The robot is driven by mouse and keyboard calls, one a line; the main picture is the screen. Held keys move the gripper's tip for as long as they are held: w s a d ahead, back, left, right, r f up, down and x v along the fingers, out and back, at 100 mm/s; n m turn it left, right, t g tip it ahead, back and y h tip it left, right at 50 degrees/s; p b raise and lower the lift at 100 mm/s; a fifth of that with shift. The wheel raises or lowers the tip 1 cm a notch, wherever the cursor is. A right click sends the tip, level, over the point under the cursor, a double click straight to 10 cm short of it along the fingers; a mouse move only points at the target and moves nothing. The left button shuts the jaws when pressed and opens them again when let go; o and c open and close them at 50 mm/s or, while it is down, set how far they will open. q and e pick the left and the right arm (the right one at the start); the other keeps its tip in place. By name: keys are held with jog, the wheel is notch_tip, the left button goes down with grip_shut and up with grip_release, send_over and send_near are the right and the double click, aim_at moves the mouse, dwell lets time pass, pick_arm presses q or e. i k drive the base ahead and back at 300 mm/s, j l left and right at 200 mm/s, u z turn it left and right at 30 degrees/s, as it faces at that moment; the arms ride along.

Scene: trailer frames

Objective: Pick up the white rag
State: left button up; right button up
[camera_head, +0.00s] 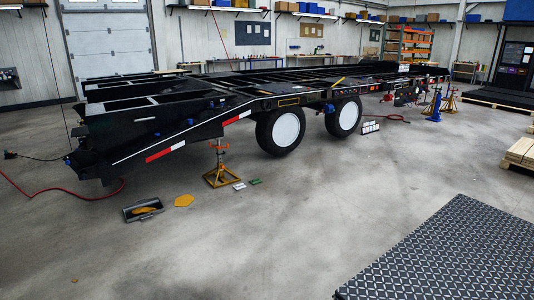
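I cannot make out a white rag for certain. A small, flat, whitish item (239,186) lies on the floor beside the yellow jack stand (222,172); it is too small to tell if it is cloth. A small green item (255,181) lies just right of it. A dark open tray (130,214) with orange-yellow items in it sits on the floor further left. A flat orange-yellow piece (184,200) lies right of the tray. Neither of my grippers is in view.
A long black trailer frame (200,118) on white-hubbed wheels spans the middle. A red hose (60,192) lies on the floor at left. A dark diamond-plate surface (450,255) fills the lower right. Pallets (520,152) stand at right. The front floor is mostly clear.

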aim_at(239, 186)
jog(key=i, duration=3.25)
jog(key=i+l, duration=0.1)
jog(key=i, duration=1.55)
jog(key=j+u, duration=0.05)
jog(key=j, duration=0.05)
